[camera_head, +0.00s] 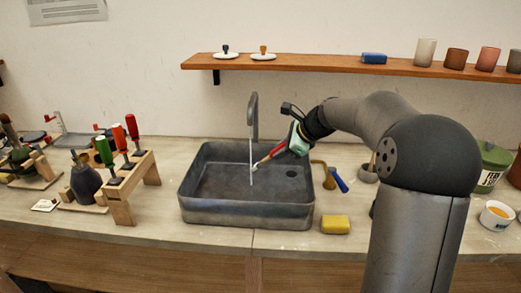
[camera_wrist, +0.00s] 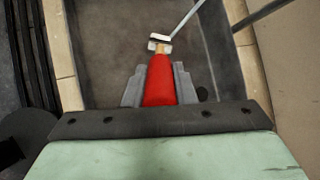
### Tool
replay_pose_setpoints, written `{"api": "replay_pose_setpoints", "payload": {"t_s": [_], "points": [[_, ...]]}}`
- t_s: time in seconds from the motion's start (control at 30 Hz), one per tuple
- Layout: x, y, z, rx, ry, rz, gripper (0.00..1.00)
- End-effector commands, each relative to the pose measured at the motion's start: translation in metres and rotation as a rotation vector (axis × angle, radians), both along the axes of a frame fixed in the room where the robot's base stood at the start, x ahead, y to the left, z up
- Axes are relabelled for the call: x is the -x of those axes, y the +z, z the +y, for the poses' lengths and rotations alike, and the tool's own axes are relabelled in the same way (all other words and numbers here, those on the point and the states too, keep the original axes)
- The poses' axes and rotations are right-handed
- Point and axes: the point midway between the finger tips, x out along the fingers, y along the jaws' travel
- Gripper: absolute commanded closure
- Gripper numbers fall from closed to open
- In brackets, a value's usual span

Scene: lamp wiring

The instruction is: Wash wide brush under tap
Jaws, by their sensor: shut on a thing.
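My gripper (camera_head: 294,140) is shut on the red handle of the wide brush (camera_head: 267,158), above the right part of the grey sink (camera_head: 204,213). The brush tilts down to the left, and its pale head is at the thin water stream (camera_head: 251,150) from the tap (camera_head: 253,106). In the wrist view the brush's red handle (camera_wrist: 160,82) sits between the fingers, and its pale head (camera_wrist: 160,40) is beside the stream (camera_wrist: 187,17). I cannot tell exactly how much of the head the water touches.
A yellow sponge (camera_head: 335,224) and a blue-handled tool (camera_head: 338,179) lie right of the sink. A wooden rack (camera_head: 124,187) with red and green handled tools stands left. A shelf (camera_head: 320,65) with cups runs along the wall above.

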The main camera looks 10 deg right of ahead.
Motion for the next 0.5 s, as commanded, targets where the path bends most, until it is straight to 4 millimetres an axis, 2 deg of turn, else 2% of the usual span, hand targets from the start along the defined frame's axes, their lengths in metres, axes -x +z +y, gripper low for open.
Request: {"api": "replay_pose_setpoints", "payload": {"t_s": [0.17,0.5], "points": [[0.002,0.003,-0.001,0.000,-0.001,-0.001,1.00],[0.029,0.033,-0.007,0.002,-0.001,-0.002,1.00]]}}
